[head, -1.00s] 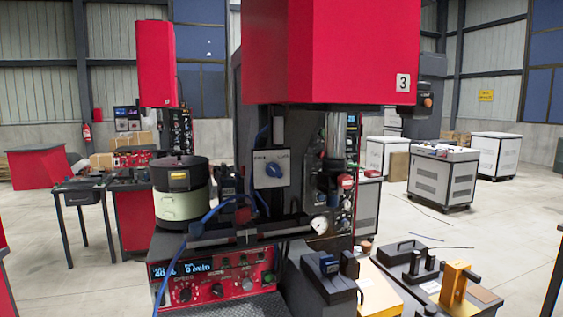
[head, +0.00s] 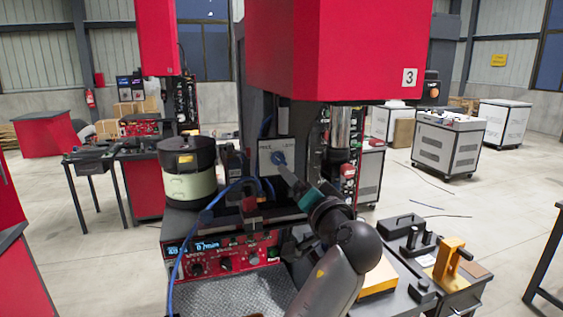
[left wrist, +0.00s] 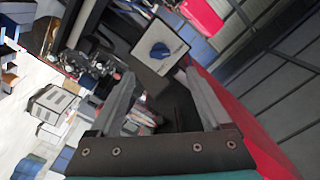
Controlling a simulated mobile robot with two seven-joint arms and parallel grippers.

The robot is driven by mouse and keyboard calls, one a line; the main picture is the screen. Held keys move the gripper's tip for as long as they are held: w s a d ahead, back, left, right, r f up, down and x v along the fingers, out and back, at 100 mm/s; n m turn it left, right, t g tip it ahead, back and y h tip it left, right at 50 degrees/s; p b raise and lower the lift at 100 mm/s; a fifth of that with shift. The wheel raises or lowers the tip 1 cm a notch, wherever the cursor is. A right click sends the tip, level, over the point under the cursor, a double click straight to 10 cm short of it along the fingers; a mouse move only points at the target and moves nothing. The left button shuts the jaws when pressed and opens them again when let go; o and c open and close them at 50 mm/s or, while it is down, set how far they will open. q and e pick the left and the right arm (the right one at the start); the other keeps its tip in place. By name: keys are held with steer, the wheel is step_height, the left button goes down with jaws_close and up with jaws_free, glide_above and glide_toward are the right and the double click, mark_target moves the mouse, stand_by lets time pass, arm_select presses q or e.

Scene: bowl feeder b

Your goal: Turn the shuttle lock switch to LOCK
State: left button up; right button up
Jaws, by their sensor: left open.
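The shuttle lock switch is a blue knob (head: 278,158) on a pale plate (head: 266,150) fixed to the dark machine column, under the red housing. Small labels sit at the plate's top left and top right, too small to read surely. My left gripper (head: 288,176) is just in front of the plate's lower right, its fingers overlapping the knob's edge in the head view. In the left wrist view the knob (left wrist: 159,51) and plate (left wrist: 160,35) lie beyond the open, empty fingers (left wrist: 160,82), apart from them. Which way the knob points is unclear. My right gripper is not in view.
The red housing (head: 330,50) hangs above the switch. A lidded bowl feeder (head: 188,170) stands to the left, with a blue cable (head: 215,203) beside it. A red control panel (head: 230,258) is below. A yellow fixture (head: 450,258) stands at right.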

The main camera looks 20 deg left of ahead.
mark_target(279, 163)
arm_select(q)
steer(key=p+x, duration=0.2)
steer(key=x, duration=0.9)
jaws_close()
stand_by(0.6)
